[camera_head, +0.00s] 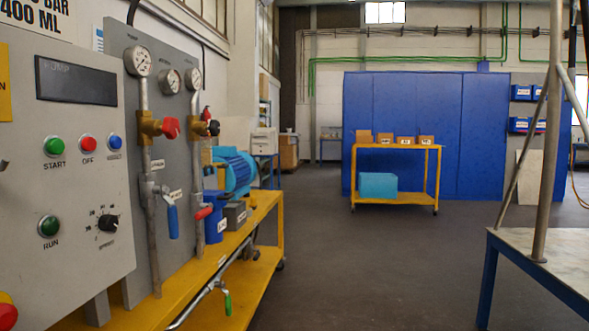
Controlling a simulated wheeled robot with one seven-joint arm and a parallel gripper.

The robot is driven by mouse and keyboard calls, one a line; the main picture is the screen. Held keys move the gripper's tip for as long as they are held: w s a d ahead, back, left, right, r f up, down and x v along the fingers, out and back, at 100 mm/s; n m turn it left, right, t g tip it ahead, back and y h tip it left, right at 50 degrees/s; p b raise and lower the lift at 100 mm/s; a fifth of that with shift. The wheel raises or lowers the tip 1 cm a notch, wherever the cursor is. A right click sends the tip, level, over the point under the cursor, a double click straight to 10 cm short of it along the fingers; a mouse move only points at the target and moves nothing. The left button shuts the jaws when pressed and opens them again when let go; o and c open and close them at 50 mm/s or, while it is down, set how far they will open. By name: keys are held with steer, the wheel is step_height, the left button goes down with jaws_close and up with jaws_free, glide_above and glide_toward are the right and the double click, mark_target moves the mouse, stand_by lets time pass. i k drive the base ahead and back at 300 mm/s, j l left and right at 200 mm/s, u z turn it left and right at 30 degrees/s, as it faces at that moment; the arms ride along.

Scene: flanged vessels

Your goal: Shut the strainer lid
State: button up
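I cannot pick out a strainer or its lid with certainty in the head view. A blue upright cylinder (214,216) with a white label stands on the yellow bench, beside the panel pipes; I cannot tell whether it has a lid. A small grey box (235,215) with a label sits just right of it. A blue ribbed motor-like unit (236,173) is behind them. My gripper is not in view.
A grey control panel (70,200) and a gauge panel with valves (158,127) fill the left, on a yellow bench (200,278). A yellow cart (397,198) with boxes stands far back. A blue-legged table (550,250) is at right. The middle floor is clear.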

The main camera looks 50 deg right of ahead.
mark_target(209, 182)
steer(key=z, duration=1)
steer(key=i+l+z, duration=0.2)
steer(key=i, duration=0.15)
steer(key=i+z, duration=0.2)
steer(key=i, duration=0.2)
